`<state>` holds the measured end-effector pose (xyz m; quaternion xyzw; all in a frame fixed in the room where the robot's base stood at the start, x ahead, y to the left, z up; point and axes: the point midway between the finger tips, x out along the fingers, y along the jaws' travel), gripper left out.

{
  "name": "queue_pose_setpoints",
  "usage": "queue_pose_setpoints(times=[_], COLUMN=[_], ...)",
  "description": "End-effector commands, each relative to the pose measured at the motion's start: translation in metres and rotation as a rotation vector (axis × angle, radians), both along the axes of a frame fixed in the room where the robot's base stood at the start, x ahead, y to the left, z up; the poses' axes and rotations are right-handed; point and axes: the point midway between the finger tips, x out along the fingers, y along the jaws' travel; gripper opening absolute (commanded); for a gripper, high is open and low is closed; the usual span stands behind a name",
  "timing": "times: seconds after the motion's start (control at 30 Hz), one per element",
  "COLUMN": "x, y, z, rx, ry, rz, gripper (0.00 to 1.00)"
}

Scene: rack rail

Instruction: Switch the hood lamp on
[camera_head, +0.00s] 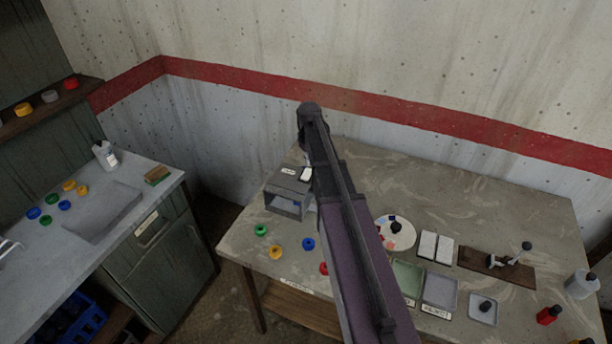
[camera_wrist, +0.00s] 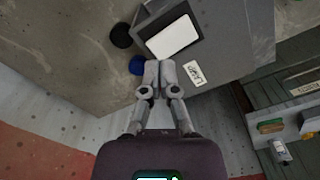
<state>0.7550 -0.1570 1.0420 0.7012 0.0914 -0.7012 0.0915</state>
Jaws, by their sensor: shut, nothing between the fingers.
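The hood (camera_head: 284,203) is a small grey box with an open front at the table's back left. It carries a label (camera_head: 288,171) and a white switch plate (camera_head: 306,174) on top, partly beside my arm. In the wrist view the grey hood (camera_wrist: 235,40) shows the large white switch plate (camera_wrist: 172,36) and a label reading LAMP (camera_wrist: 197,73). My gripper (camera_wrist: 159,68) is shut and empty, its fingertips close to the plate's near edge. Whether they touch is unclear. In the head view my arm hides the gripper. Whether the lamp is lit cannot be told.
On the table (camera_head: 500,210), a green ring (camera_head: 261,230), an orange ring (camera_head: 275,252) and a blue ring (camera_head: 308,244) lie before the hood. Trays, a white plate (camera_head: 399,238) and bottles stand right of my arm. A sink counter (camera_head: 120,245) stands left, across a gap.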

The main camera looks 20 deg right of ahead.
Motion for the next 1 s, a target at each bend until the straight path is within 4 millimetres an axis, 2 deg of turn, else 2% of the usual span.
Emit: queue_pose_setpoints(times=[1.0], x=[-0.0001], y=[-0.0004], z=[-0.0075], rx=[0.000], ry=[0.000], rz=[-0.001], gripper=[0.00])
